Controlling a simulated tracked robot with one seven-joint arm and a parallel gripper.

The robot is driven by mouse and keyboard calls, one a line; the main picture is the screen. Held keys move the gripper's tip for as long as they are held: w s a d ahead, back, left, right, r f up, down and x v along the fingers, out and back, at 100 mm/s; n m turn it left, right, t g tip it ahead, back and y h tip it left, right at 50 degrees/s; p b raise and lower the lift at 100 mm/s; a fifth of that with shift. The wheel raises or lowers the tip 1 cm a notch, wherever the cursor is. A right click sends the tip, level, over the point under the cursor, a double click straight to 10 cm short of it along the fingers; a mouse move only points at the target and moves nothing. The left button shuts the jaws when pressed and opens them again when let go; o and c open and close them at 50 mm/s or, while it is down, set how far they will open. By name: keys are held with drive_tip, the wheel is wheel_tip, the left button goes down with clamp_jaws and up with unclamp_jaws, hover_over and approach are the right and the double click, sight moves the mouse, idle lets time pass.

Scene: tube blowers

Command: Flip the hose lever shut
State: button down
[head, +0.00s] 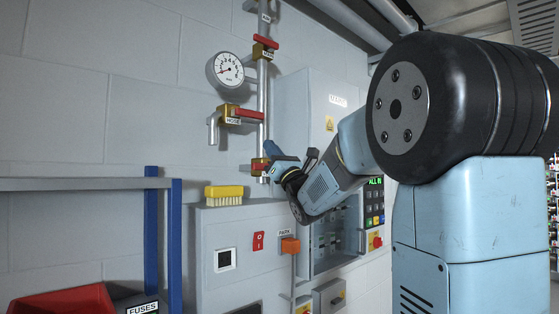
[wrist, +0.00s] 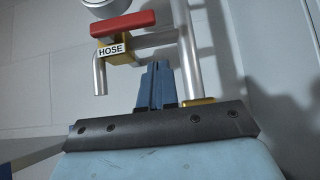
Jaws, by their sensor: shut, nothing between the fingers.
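The HOSE valve (head: 228,112) has a brass body on a short side branch of the upright pipe, with a downward spout (head: 213,130) at its left. Its red lever (head: 248,114) lies roughly along the branch, pointing right towards the pipe. In the wrist view the red hose lever (wrist: 123,24) is above the HOSE label, and the spout (wrist: 100,76) hangs at left. My gripper (wrist: 156,66) is shut and empty, below and slightly right of the hose valve, apart from it. In the head view my gripper (head: 272,150) is beside the lower pipe, partly hidden by its own wrist.
A lower valve with a red lever (head: 259,164) is close to my gripper. Another red-levered valve (head: 265,42) is higher on the pipe, with a round gauge (head: 225,69) to its left. A grey cabinet (head: 290,105) stands right.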

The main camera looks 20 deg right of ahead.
sight(248, 115)
wheel_tip(248, 115, up, 6)
drive_tip(key=w, duration=0.1)
drive_tip(key=shift+w+a, duration=0.3)
drive_tip(key=shift+f, duration=0.1)
drive_tip(key=shift+d, duration=0.1)
